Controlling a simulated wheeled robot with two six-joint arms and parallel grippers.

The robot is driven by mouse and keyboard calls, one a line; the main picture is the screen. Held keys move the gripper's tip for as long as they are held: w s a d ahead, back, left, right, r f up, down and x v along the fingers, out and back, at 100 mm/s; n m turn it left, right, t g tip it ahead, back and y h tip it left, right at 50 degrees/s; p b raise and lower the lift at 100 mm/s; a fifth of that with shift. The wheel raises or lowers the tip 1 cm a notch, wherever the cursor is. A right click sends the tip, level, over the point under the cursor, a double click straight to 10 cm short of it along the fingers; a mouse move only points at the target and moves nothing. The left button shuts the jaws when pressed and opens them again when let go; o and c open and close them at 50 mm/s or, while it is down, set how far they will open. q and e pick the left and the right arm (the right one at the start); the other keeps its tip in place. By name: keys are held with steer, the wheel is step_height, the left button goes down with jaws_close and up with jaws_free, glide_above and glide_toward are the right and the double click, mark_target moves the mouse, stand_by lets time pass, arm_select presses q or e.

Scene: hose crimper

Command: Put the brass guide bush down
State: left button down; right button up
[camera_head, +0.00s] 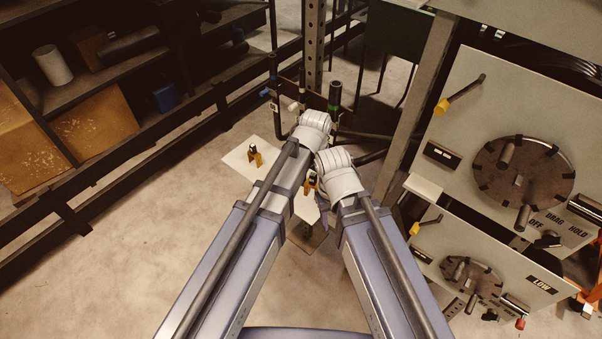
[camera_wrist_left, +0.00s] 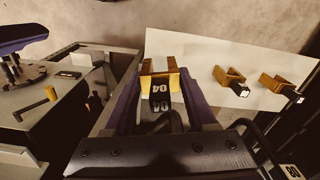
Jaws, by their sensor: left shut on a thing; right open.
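A brass U-shaped piece (camera_wrist_left: 158,68), which I take to be the guide bush, shows at the jaws of my left gripper (camera_wrist_left: 158,88) in the left wrist view. Whether the piece touches the board I cannot tell. In the head view brass also shows between my arms (camera_head: 311,183). My left wrist (camera_head: 312,130) hides its own fingers there. My right gripper (camera_head: 338,172) is open close beside it, its fingers mostly hidden.
Two similar brass pieces with dark blocks stand on the board, a nearer one (camera_wrist_left: 229,76) and a farther one (camera_wrist_left: 272,83). A grey machine panel with a round dial (camera_head: 522,172) rises at right. A dark shelf rack (camera_head: 110,85) stands at left. Bare board lies between.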

arm_select(q)
steer(key=w+r+m, duration=0.1)
steer(key=w+m, duration=0.2)
steer(key=w, duration=0.1)
steer(key=b, duration=0.9)
glide_above(313, 203)
step_height(313, 203, down, 10)
steer(key=shift+w+r, duration=0.1)
steer(key=shift+f+b, duration=0.3)
steer(key=shift+c, duration=1)
jaws_free()
steer(key=shift+r, duration=0.1)
step_height(313, 203, up, 12)
steer(key=p, duration=1.2)
steer(key=shift+r+p, duration=0.15)
steer(key=shift+p, duration=0.15)
